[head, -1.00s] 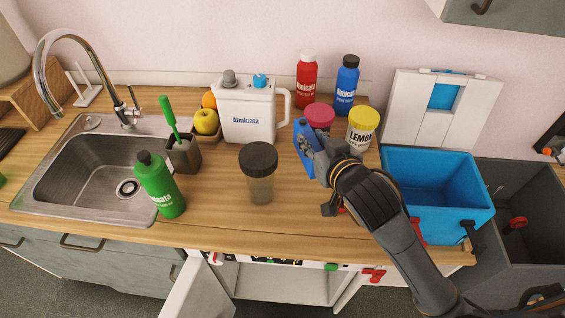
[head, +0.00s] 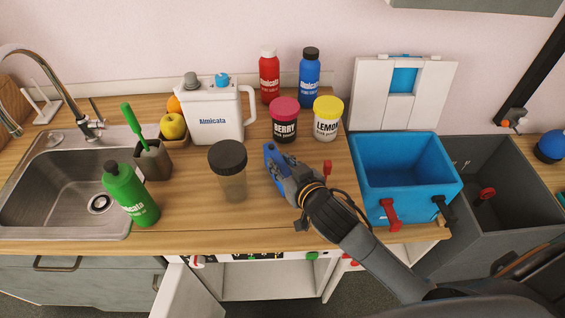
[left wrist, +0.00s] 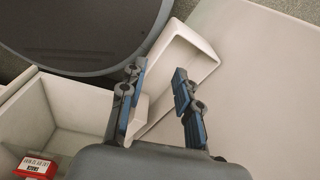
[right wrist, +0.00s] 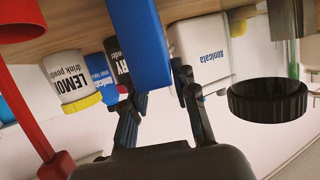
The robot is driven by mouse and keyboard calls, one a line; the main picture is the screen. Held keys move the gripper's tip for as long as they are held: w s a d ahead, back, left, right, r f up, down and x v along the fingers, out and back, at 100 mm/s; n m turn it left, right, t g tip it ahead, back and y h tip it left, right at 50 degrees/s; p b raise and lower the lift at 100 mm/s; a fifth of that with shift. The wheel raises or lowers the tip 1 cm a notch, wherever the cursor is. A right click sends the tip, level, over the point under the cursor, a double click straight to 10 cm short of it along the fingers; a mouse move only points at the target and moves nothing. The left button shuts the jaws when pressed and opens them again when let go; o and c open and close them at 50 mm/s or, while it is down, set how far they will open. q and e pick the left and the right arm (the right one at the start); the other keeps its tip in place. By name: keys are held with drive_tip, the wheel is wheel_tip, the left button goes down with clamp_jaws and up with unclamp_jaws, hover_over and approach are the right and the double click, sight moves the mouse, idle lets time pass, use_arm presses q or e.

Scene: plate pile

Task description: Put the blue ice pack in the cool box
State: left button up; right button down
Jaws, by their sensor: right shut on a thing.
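The blue ice pack (head: 270,158) is held upright by my right gripper (head: 284,180) above the wooden counter, left of the cool box. In the right wrist view the ice pack (right wrist: 140,42) is a flat blue slab between the fingers (right wrist: 158,92). I cannot tell its exact height above the counter. The cool box (head: 420,196) stands open at the right, with blue walls, red and dark latches, and its white lid (head: 431,95) raised behind. Its visible interior looks empty. My left gripper (left wrist: 160,72) is open and empty in the left wrist view, away from the counter top.
The berry jar (head: 284,125) and lemon jar (head: 327,122) stand behind the ice pack. A black-lidded shaker (head: 230,185) stands left of it. Red (head: 269,80) and blue (head: 309,80) bottles are farther back.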

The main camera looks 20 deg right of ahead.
drive_tip(key=c, duration=1.1)
unclamp_jaws()
drive_tip(key=shift+o, duration=0.2)
